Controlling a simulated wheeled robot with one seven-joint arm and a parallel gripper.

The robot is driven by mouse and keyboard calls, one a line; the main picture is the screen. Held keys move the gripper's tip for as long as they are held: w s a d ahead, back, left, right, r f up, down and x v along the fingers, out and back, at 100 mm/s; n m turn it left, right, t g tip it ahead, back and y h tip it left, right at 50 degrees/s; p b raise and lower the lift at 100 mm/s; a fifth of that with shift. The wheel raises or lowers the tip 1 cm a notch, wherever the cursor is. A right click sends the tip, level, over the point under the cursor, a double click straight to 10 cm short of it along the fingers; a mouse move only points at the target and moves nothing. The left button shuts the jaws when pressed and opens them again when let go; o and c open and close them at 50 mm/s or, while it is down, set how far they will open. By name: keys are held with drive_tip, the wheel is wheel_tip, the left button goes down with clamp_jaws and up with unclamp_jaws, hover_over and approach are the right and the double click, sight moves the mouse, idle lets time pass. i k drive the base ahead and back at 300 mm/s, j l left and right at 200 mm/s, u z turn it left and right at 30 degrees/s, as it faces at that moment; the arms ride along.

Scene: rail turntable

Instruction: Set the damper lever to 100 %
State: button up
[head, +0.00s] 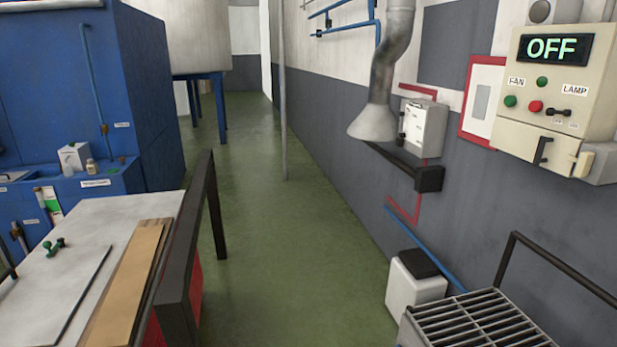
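A light grey wall box (424,128) hangs on the right wall beside the flared grey extraction duct (374,121). It has small dark marks on its face and a small black handle-like part (401,139) at its left edge. This may be the damper lever, but it is too small to read a label or its setting. My gripper is not in view.
A cream control panel (522,133) at the right shows OFF, with FAN and LAMP buttons. A slatted grate (475,322) and white bin (413,284) stand below. A grey-topped bench (120,215) is at left. Green floor (270,230) between is clear.

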sight(400, 141)
drive_tip(key=i+j, duration=0.5)
drive_tip(key=i, duration=0.15)
drive_tip(key=i+j, duration=0.5)
drive_tip(key=i, duration=0.15)
